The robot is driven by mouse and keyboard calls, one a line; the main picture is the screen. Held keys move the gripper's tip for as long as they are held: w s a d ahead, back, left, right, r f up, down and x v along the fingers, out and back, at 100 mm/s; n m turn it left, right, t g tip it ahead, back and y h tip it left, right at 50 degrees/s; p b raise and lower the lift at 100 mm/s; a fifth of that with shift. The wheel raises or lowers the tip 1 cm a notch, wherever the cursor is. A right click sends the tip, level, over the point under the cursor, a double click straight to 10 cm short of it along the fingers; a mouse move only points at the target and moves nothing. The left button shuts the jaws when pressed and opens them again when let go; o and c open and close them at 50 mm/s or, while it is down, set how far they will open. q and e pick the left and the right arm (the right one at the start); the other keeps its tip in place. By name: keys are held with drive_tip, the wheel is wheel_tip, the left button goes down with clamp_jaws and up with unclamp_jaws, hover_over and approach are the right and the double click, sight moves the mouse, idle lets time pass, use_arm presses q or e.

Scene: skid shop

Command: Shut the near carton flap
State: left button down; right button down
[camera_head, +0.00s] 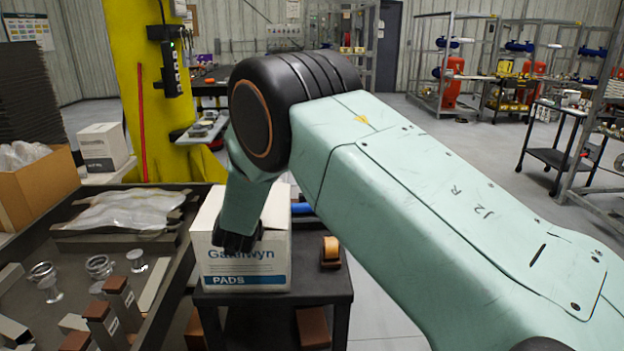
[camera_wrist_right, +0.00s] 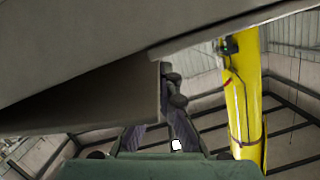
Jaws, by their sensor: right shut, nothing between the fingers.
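The white carton (camera_head: 250,262), marked "PADS" with a blue band, stands on a small dark cart. My left gripper is not in view.
A dark bench (camera_head: 185,262) with metal parts and wrapped packs lies to the left. A yellow column (camera_head: 145,90) rises behind. A brown open box (camera_head: 40,185) sits far left.

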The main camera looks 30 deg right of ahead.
drive_tip(key=shift+w+a+f, duration=0.1)
drive_tip(key=shift+a+f, duration=0.05)
drive_tip(key=shift+f, duration=0.25)
drive_tip(key=shift+r, duration=0.1)
idle(0.3)
